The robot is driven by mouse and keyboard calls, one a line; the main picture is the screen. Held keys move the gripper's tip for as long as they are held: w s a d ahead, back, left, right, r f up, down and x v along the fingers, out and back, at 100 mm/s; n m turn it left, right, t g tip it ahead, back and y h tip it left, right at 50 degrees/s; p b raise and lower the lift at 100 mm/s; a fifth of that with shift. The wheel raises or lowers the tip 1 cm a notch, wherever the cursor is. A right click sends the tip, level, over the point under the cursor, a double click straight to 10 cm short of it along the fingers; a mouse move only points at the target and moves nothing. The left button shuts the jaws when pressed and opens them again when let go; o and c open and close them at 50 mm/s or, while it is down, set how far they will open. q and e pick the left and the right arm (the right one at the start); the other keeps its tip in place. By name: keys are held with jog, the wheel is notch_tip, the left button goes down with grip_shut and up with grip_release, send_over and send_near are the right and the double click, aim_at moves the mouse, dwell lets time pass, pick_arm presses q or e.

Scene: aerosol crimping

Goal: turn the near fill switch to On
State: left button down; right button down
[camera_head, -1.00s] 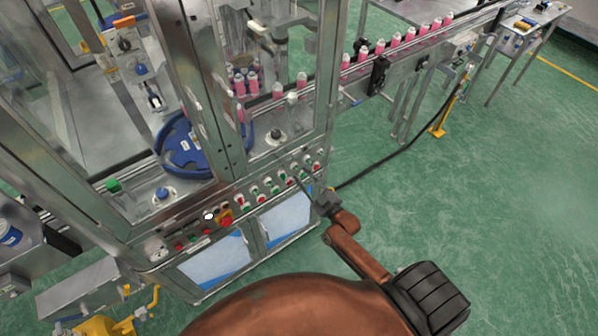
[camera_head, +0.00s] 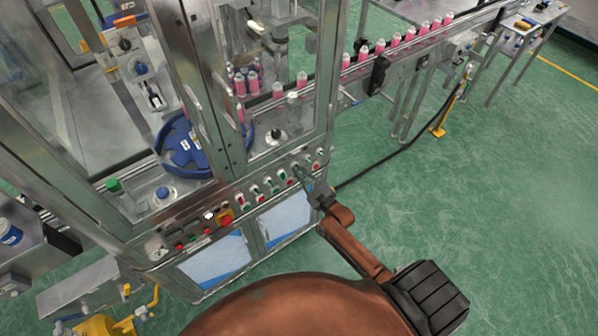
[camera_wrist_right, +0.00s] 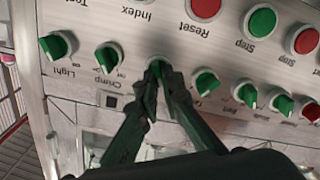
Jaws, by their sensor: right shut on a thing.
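My right gripper (camera_wrist_right: 160,75) is shut on one green switch knob (camera_wrist_right: 157,65), between the Crimp knob (camera_wrist_right: 109,56) and another green knob (camera_wrist_right: 205,82). The fingers cover its label, so I cannot read which switch it is or its setting. In the head view my right gripper (camera_head: 299,174) meets the right part of the panel, and the held knob is too small to make out. My left gripper is not in view.
The Light knob (camera_wrist_right: 55,46) is beyond Crimp. A red Reset button (camera_wrist_right: 205,7) and a green button (camera_wrist_right: 262,22) are close by. A red emergency stop (camera_head: 226,215) is on the panel's left. A black cable (camera_head: 400,150) runs behind my right arm. Open green floor lies to the right.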

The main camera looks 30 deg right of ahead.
dwell(0.5)
jog(key=m, duration=0.4)
jog(key=m+p, duration=0.1)
jog(key=m, duration=0.6)
jog(key=shift+d+m, duration=0.35)
jog(key=shift+m, duration=0.05)
dwell(0.4)
jog(key=c, duration=2.1)
grip_release()
